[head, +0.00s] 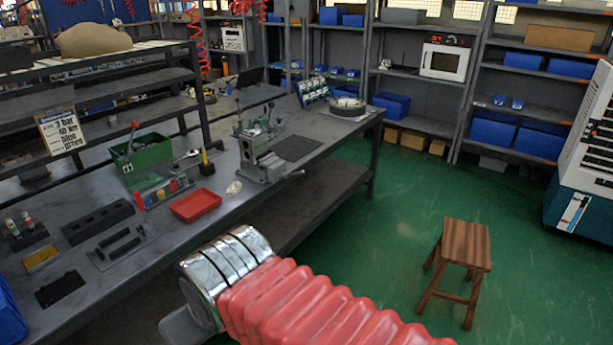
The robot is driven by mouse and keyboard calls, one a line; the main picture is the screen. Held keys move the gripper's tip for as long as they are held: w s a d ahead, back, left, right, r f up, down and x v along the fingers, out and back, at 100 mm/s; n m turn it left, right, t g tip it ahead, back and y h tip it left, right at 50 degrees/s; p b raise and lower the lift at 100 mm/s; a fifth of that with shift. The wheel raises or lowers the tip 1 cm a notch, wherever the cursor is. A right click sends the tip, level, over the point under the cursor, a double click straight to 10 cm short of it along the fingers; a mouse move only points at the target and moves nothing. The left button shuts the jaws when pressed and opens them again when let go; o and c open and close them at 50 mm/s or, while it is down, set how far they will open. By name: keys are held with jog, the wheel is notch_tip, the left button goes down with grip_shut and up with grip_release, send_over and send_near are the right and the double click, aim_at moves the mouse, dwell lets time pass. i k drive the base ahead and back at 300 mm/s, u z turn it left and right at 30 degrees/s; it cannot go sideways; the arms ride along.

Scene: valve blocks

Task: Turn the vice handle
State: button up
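A grey machine vice (262,158) stands on the long dark workbench (215,215), near its front edge. Small upright levers rise from its top. A thin bar (293,176) sticks out at its lower right, over the bench's front edge; it looks like the vice handle, but it is too small to tell its exact angle. My arm, with red bellows and a chrome ring section, fills the bottom middle, in front of the bench and well short of the vice. My gripper is not in view, and nothing is seen touching the vice.
A red tray (195,205), a green box (141,157) and a dark flat mat (299,148) lie near the vice. A wooden stool (461,256) stands on the green floor at right. A white machine (590,145) is at the far right. Open floor lies between bench and stool.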

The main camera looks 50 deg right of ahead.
aim_at(281, 174)
jog(key=z, duration=1.15)
jog(key=k, duration=0.65)
jog(key=u, duration=0.6)
jog(key=k, duration=0.7)
jog(key=z, duration=0.25)
jog(key=i, duration=0.75)
jog(key=z, duration=0.65)
jog(key=i, duration=0.9)
jog(key=z, duration=0.05)
